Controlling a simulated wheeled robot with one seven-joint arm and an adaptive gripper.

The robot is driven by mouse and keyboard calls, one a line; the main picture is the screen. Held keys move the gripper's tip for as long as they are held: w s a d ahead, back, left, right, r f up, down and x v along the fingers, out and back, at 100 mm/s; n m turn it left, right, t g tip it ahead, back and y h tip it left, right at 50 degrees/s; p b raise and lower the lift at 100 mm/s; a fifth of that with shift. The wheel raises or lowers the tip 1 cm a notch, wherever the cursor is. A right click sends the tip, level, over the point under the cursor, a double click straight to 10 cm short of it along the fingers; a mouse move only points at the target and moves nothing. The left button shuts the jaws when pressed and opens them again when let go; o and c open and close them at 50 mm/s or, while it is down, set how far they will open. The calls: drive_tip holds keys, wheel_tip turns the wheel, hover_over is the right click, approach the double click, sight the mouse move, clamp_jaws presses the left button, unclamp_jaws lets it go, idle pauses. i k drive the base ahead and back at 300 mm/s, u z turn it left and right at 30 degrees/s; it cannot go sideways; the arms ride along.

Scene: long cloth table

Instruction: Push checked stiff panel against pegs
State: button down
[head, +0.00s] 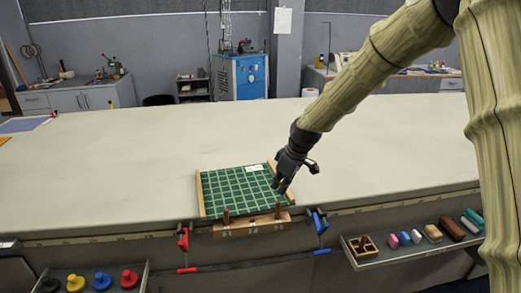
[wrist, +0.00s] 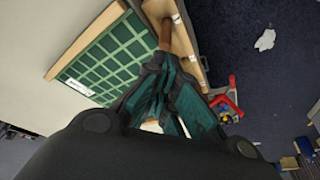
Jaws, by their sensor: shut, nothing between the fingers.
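The checked stiff panel (head: 236,187) is green with pale lines and has wooden strips along its left and right sides. It lies flat near the table's front edge and also shows in the wrist view (wrist: 112,66). Two brown pegs, left (head: 226,215) and right (head: 277,210), stand upright on a wooden block at that edge. The panel's near edge is close behind them; I cannot tell whether it touches. My gripper (head: 282,188) is shut and empty, pointing down by the panel's right side, near the right peg. In the wrist view its fingers (wrist: 168,125) partly hide the panel.
The wooden block (head: 253,226) carries small white labels. A red clamp (head: 184,238) and a blue clamp (head: 319,222) flank it. A shelf (head: 390,256) with several small blocks hangs at right; a tray with coloured knobs (head: 103,281) is at left. The cloth table (head: 120,170) is otherwise mostly clear.

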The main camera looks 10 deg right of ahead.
sight(243, 190)
drive_tip(key=i, duration=1.15)
